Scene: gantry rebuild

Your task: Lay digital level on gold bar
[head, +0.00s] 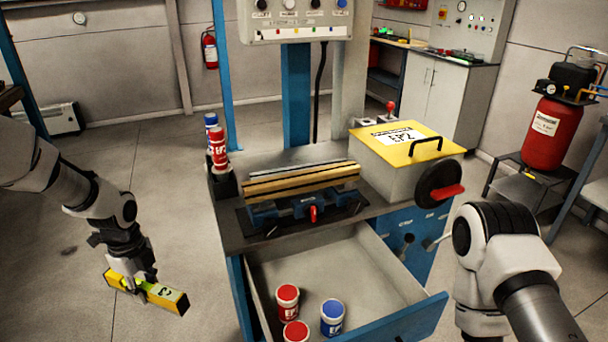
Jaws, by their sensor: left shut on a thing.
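The digital level (165,295) is a short yellow bar with a small display and dark ends. My left gripper (135,283) is shut on it and holds it over the open floor, left of the workbench. The gold bar (300,182) is a long golden strip lying across a blue vise-like fixture (290,210) on the bench top, to the right of and farther than the level. The level is well apart from it. My right arm comes in at the lower right; its gripper is out of the picture.
An open drawer (385,268) with red and blue jars (332,317) juts out below the bench top (228,228). A yellow-lidded box (395,150) with a dark handwheel stands right of the bar. Red and blue cans (218,150) stand at left.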

